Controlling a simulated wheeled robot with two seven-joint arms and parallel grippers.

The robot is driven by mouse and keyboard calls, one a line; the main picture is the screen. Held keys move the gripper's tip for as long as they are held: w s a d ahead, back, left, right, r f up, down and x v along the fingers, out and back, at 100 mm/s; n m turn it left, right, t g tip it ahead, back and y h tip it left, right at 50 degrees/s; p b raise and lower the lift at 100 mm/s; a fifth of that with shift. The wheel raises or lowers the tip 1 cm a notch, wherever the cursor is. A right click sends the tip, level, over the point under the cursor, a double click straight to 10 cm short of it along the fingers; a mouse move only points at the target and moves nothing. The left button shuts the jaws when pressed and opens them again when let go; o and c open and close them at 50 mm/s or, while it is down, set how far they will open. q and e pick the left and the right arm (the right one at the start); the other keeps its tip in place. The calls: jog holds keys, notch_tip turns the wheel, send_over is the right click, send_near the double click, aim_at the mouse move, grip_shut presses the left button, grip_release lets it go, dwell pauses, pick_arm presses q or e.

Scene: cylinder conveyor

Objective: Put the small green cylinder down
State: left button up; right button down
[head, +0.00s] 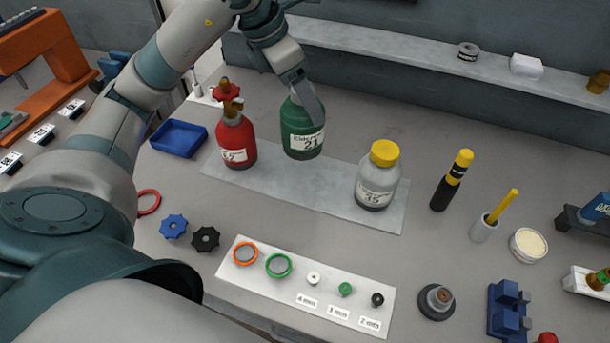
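The small green cylinder (301,130) is upright, with a white label, at the back of the grey mat (335,196). Its base appears slightly above or over the mat's back edge; I cannot tell whether it touches. My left gripper (306,100) is at the cylinder's top and appears shut on it, hiding its neck and valve. My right gripper is not in view.
A red cylinder (236,143) stands left of the green one, and a grey yellow-capped cylinder (377,180) stands right. The mat is bare between them. A blue tray (179,139) lies at the left, and a white panel (300,299) with rings lies in front.

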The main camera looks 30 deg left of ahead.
aim_at(303, 136)
pick_arm(q)
jog(key=shift+r, duration=0.1)
jog(key=shift+f+p, duration=0.6)
jog(key=shift+f, duration=2.3)
jog(key=shift+f+p, duration=0.55)
jog(key=shift+f, duration=1.6)
jog(key=o, duration=2.1)
jog(key=shift+s, duration=0.1)
